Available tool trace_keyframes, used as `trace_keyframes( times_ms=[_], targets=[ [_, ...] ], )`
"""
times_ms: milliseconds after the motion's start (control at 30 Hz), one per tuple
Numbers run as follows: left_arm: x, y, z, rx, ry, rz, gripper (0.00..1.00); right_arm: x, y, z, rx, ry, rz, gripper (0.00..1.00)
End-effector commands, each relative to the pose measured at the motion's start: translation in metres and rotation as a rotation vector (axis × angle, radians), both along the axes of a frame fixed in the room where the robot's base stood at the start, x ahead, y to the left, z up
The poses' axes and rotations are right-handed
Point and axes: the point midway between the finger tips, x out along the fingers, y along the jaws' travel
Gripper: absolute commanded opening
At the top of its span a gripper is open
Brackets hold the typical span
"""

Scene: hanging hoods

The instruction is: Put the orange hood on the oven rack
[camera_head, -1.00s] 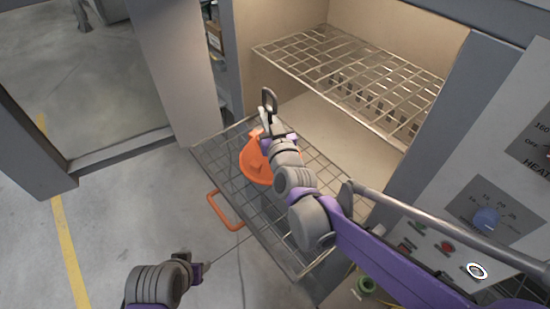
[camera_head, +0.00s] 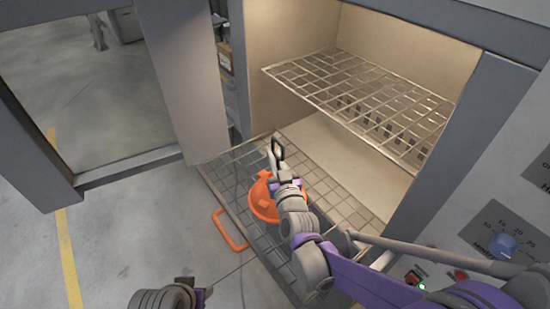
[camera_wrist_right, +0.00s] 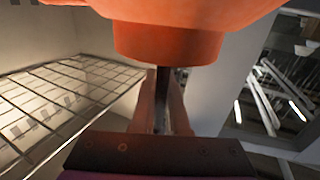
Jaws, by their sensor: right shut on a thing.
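The orange hood (camera_head: 263,203) is a rounded shell seen over the pulled-out lower wire rack (camera_head: 217,166); I cannot tell whether it touches the wires. My right gripper (camera_head: 281,172) is shut on the hood, and my wrist partly hides it in the head view. In the right wrist view, the orange hood (camera_wrist_right: 168,42) fills the top, above the dark fingers (camera_wrist_right: 163,105). A second wire rack (camera_head: 360,108) sits higher inside the oven. My left gripper (camera_head: 204,292) shows only in part at the bottom edge, and its fingers are not clear.
The oven opening has beige walls (camera_head: 300,40). An orange handle (camera_head: 229,231) sits at the lower rack's left front. A control panel with a blue knob (camera_head: 503,246) stands at right. A grey door frame (camera_head: 50,190) is at left, with open floor (camera_head: 130,230) before it.

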Motion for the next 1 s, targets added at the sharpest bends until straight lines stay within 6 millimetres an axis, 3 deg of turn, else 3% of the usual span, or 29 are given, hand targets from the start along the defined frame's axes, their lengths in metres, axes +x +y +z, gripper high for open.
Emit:
trace_keyframes(
  times_ms=[33, 200, 567, 1000],
  targets=[
    [0.000, 0.000, -0.002, 0.000, 0.001, 0.000, 0.50, 0.000, 0.000, -0.002, 0.000, 0.000, 0.000, 0.16],
    [0.000, 0.000, -0.001, 0.000, 0.000, 0.000, 0.50, 0.000, 0.000, -0.001, 0.000, 0.000, 0.000, 0.42],
    [0.001, 0.000, 0.003, 0.000, -0.001, 0.000, 0.50, -0.001, 0.000, 0.004, 0.001, 0.000, 0.000, 0.42],
    [-0.001, 0.000, -0.003, 0.000, 0.001, 0.000, 0.50, -0.086, -0.020, 0.002, 0.001, 0.000, 0.000, 0.42]
  ],
)
